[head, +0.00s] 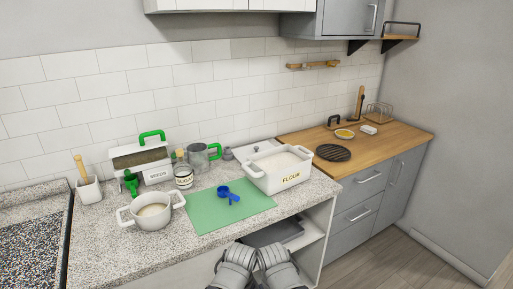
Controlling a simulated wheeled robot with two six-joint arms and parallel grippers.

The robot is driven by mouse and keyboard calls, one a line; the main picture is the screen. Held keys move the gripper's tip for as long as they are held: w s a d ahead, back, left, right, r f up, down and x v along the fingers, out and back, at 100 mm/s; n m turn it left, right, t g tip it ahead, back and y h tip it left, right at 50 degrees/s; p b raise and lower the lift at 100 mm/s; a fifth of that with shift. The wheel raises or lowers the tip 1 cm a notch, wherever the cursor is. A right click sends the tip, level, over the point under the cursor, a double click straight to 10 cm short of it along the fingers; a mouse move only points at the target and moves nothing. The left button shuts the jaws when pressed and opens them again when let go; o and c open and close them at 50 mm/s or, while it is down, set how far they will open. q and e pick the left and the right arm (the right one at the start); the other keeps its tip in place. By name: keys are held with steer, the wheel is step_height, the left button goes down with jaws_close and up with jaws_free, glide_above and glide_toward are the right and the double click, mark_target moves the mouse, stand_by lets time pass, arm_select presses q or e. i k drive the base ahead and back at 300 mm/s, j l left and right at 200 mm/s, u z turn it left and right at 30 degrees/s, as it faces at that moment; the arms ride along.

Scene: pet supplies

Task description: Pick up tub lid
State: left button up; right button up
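A white rectangular tub (280,181) marked FLOUR stands open at the right end of the speckled counter, with pale flour showing inside. A flat white panel (243,150) with a small dark knob-like spot lies behind the tub, close to the tiled wall. It looks like the tub lid, and the tub hides part of it. Two grey parts of my arms show at the bottom edge, below and in front of the counter. No gripper fingers can be made out, and nothing is seen held.
A green mat (220,212) with blue measuring scoops (228,195) lies left of the tub. A white pot (150,212), a sugar jar (183,176), a metal mug (199,158) and a seeds box (157,173) stand farther left. A wooden counter (390,152) adjoins on the right.

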mark_target(240, 153)
steer(key=i+l, duration=0.35)
steer(key=l, duration=0.2)
steer(key=i+l, duration=0.35)
steer(key=l, duration=0.2)
steer(key=i+l, duration=0.35)
steer(key=l, duration=0.15)
steer(key=i+l, duration=0.35)
steer(key=l, duration=0.2)
steer(key=i+l, duration=0.35)
steer(key=l, duration=0.2)
